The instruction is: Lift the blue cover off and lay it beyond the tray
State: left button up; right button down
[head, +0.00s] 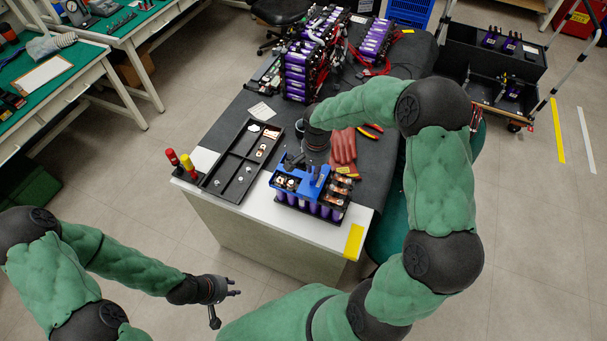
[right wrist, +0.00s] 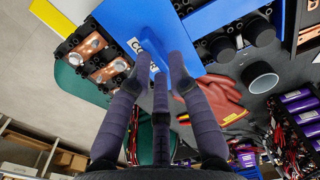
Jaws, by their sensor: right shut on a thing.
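The blue cover (head: 296,181) is at the battery module (head: 318,207), which has purple cells and stands near the front edge of the table. Copper busbars (head: 342,184) lie bare at the module's right end. My right gripper (head: 315,169) is shut on the cover's upright blue handle; the fingers also show around it in the right wrist view (right wrist: 160,82). I cannot tell whether the cover rests on the module or is slightly raised. The black tray (head: 226,158) lies left of the module with small parts in it. My left gripper (head: 238,286) is open and empty, over the floor.
Red gloves (head: 343,147) and pliers (head: 368,132) lie behind the module. Red and yellow-handled tools (head: 187,163) stand left of the tray. More purple battery packs (head: 301,72) and red cables occupy the far table. Dark mat beyond the tray has some free room.

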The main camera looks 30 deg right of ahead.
jog(key=shift+s+a+f, duration=0.25)
jog(key=shift+s+f, duration=0.4)
jog(key=shift+f, duration=0.15)
jog(key=shift+w, duration=0.1)
jog(key=shift+w+d+r+p, duration=0.1)
jog(key=shift+w+r+p, duration=0.05)
jog(key=shift+r+p, duration=0.35)
jog(key=shift+w+d+r+p, duration=0.15)
jog(key=shift+w+r+p, duration=0.2)
jog(key=shift+r, duration=0.3)
jog(key=shift+r+p, duration=0.75)
jog(key=shift+r, duration=0.75)
jog(key=c, duration=1.4)
grip_release()
jog(key=shift+c, duration=0.2)
